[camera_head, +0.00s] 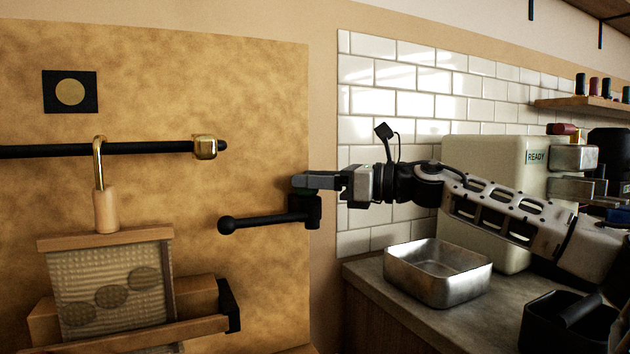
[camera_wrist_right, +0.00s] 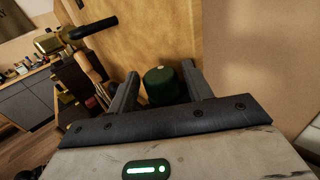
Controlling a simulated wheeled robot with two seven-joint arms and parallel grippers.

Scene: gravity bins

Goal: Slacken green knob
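The green knob (camera_wrist_right: 160,86) shows in the right wrist view as a dark green round cap with a small pale spot on its far edge. It lies between the two fingers of my right gripper (camera_wrist_right: 160,88), with a gap visible on each side. Its near part is hidden by the gripper body. In the head view my right gripper (camera_head: 303,182) reaches in from the right, at the right edge of the tan board, just above a black lever with a ball end (camera_head: 262,220). I cannot make out the green knob in the head view. My left gripper is not in view.
A black rail with a brass collar (camera_head: 205,147) crosses the tan board (camera_head: 265,100). A hook on the rail carries a wooden-framed mesh panel (camera_head: 105,285). A metal tray (camera_head: 438,282) and a cream machine marked READY (camera_head: 470,150) stand on the counter below my right arm.

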